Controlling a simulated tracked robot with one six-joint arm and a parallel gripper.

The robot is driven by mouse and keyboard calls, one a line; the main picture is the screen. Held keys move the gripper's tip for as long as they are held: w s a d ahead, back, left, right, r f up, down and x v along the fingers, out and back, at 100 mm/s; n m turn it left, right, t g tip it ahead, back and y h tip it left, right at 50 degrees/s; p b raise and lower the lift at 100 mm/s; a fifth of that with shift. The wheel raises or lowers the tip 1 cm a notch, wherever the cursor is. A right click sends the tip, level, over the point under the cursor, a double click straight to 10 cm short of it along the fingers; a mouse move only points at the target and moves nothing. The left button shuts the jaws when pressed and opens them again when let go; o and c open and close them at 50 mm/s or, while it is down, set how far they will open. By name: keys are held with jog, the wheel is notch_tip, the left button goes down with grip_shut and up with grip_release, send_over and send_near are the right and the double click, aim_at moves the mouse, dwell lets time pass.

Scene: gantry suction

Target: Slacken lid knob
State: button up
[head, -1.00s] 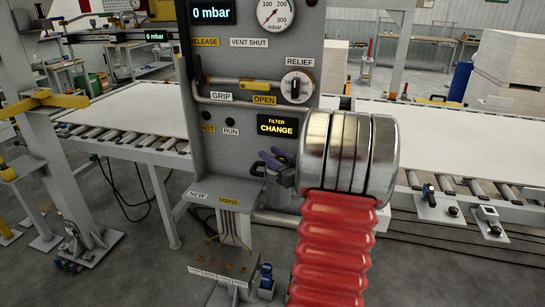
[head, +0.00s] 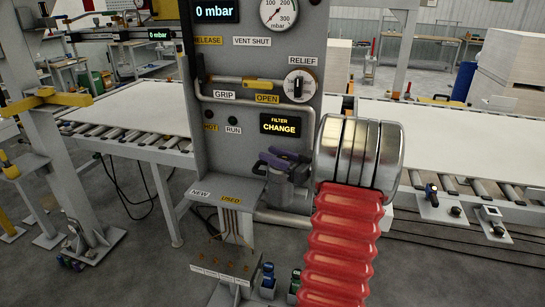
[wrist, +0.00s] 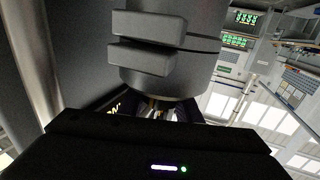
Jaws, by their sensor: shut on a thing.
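A purple lobed part, which I take to be the lid knob (head: 284,160), shows in the head view at the right foot of the grey panel. A grey pot-like body (head: 286,188) is below it. In the wrist view my black gripper (wrist: 160,110) fills the lower part, below a dark grey cylinder (wrist: 170,72) with two block-like bars. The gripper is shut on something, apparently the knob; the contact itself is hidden.
The grey panel (head: 222,130) carries a gauge, a relief dial (head: 299,87) and a filter change display (head: 279,124). A small stand (head: 225,255) with NEW and USED labels is below it. Roller conveyors with white boards lie on both sides.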

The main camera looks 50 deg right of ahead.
jog(key=shift+y, duration=0.3)
dwell(0.6)
jog(key=o, duration=1)
jog(key=s, duration=0.9)
jog(key=s+d, duration=0.1)
jog(key=s, duration=0.3)
jog(key=shift+s+d, duration=0.1)
jog(key=shift+s, duration=0.25)
jog(key=shift+f, duration=0.1)
